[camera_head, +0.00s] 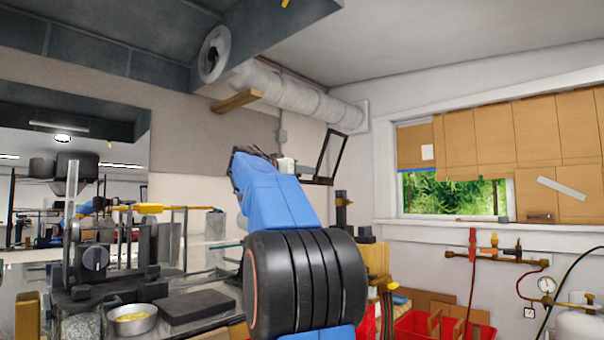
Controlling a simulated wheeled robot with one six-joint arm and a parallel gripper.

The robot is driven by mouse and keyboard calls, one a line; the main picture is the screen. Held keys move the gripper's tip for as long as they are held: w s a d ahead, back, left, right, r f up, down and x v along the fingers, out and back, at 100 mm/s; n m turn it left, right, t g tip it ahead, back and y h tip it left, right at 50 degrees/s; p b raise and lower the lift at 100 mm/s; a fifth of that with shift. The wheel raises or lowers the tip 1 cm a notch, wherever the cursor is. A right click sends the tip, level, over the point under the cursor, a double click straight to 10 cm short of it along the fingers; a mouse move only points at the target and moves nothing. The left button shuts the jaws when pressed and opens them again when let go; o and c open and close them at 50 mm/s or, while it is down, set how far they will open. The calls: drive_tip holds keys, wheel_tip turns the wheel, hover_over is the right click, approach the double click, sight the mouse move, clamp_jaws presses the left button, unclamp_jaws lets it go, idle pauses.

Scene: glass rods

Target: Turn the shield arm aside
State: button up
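I cannot tell for sure which part is the shield arm. A tilted dark frame (331,156) with a pale middle shows beyond my blue arm, near the back wall, with a dark bar at its foot. My arm and its large black ribbed joint fill the middle of the view and hide what lies behind them. My gripper's fingers do not show, so their distance from the frame cannot be told. At left, a black bench machine (97,258) with a round knob stands on the bench, with a yellow-orange handled piece (150,208) behind it.
A metal bowl (133,319) with yellow bits and a dark flat block (197,306) lie on the left bench. A red bin (416,325) stands low at right. Gas hoses and a gauge (546,285) run along the right wall beside a pale tank (580,322).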

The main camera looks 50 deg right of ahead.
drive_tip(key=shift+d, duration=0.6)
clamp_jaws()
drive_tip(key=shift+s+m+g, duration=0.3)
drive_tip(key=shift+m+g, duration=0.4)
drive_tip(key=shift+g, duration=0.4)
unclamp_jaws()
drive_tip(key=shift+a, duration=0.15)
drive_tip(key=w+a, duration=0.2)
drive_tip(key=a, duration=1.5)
